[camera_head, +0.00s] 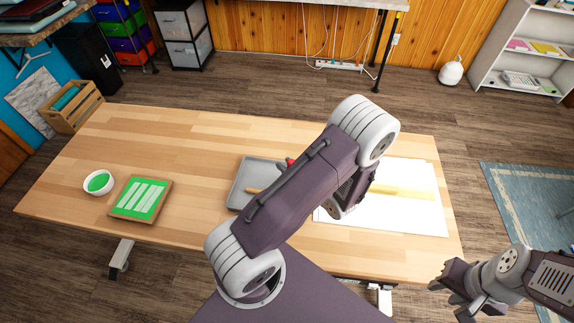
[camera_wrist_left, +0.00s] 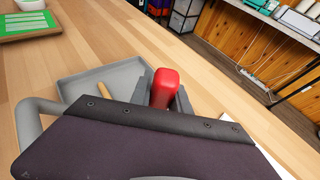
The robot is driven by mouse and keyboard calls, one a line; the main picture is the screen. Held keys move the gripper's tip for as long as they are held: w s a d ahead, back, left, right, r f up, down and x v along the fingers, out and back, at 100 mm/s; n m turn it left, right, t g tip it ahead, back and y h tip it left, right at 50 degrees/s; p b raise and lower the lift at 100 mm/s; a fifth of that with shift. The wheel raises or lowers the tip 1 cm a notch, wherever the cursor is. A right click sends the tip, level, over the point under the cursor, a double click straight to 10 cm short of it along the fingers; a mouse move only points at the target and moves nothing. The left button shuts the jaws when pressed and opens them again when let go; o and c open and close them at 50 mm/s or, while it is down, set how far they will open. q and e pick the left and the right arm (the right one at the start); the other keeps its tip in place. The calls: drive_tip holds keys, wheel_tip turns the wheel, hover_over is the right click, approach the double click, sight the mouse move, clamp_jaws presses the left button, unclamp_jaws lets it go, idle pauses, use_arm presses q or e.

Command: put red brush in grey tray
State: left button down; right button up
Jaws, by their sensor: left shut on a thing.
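The red brush (camera_wrist_left: 164,88) is between the fingers of my left gripper (camera_wrist_left: 160,96) in the left wrist view, and the gripper is shut on it. In the head view only a small red part (camera_head: 291,162) shows past my left arm, which hides the gripper. The grey tray (camera_head: 240,189) lies on the table, partly behind that arm. In the left wrist view the tray (camera_wrist_left: 75,88) is just left of the brush. I cannot tell the brush's height over it. My right gripper (camera_head: 453,293) is open and empty beyond the table's front right corner.
A wooden stick (camera_head: 254,190) lies in the tray. A white sheet (camera_head: 420,216) lies to the right, with a yellowish strip (camera_head: 405,192) on it. A green screen frame (camera_head: 140,198) and a white bowl (camera_head: 98,182) of green paint stand at left. The table's back left is clear.

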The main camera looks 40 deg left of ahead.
use_arm(q)
drive_tip(key=shift+f+b, duration=1.05)
drive_tip(key=shift+f, duration=0.15)
drive_tip(key=shift+f, duration=0.15)
unclamp_jaws()
idle(0.6)
drive_tip(key=shift+s+d+p, duration=0.15)
drive_tip(key=shift+s+d, duration=0.3)
drive_tip(key=shift+d, duration=1)
drive_tip(key=shift+s+d+p, duration=0.2)
drive_tip(key=shift+s+d, duration=0.2)
drive_tip(key=shift+d, duration=1.05)
drive_tip(key=shift+s+d+p, duration=0.15)
drive_tip(key=shift+s+d, duration=0.3)
drive_tip(key=shift+d, duration=1)
